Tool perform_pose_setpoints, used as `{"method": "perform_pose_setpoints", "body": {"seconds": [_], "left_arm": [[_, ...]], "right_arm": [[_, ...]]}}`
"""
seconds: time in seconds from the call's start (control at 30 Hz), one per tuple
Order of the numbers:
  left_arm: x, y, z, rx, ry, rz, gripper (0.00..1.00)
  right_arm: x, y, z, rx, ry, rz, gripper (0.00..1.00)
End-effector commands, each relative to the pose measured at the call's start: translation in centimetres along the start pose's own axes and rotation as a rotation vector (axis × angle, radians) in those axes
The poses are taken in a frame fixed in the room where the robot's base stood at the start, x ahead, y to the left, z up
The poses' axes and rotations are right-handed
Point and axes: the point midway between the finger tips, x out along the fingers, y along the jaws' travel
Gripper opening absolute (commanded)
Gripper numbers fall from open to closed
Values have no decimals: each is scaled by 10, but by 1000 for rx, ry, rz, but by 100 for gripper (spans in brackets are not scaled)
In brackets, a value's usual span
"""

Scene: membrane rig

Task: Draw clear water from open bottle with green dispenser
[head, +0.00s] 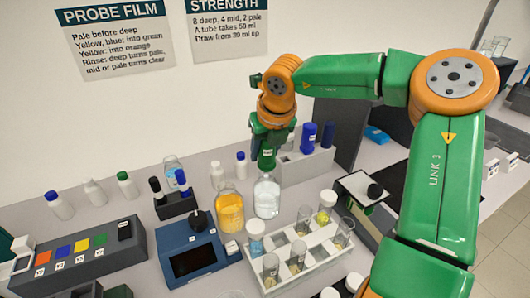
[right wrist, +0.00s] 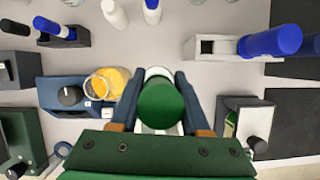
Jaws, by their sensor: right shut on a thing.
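My right gripper (head: 268,140) is shut on the green dispenser, whose round green top (right wrist: 161,104) shows between the two fingers in the right wrist view. In the head view the dispenser (head: 267,159) points down, directly above the open bottle of clear water (head: 266,198). The bottle stands upright on the bench; in the wrist view its rim is mostly hidden behind the dispenser. I cannot tell whether the dispenser's tip is inside the bottle's mouth. My left gripper is not in view.
A bottle of yellow liquid (head: 230,210) stands just left of the clear one. A white tube rack (head: 305,262) is in front. A blue device (head: 190,258) with a black knob is at front left. A holder with blue dispensers (head: 308,138) stands behind right.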

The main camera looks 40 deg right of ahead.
Motion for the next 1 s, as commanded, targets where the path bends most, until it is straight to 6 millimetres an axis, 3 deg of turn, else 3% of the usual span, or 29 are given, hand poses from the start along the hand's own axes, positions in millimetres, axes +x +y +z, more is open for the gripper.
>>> {"method": "perform_pose_setpoints", "body": {"seconds": [0.03,0.5,1.0], "left_arm": [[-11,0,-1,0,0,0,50],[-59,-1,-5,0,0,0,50],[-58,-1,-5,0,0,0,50]], "right_arm": [[-13,0,6,0,-2,0,0],[-73,0,30,1,0,-1,0],[-72,0,30,1,1,0,0]]}}
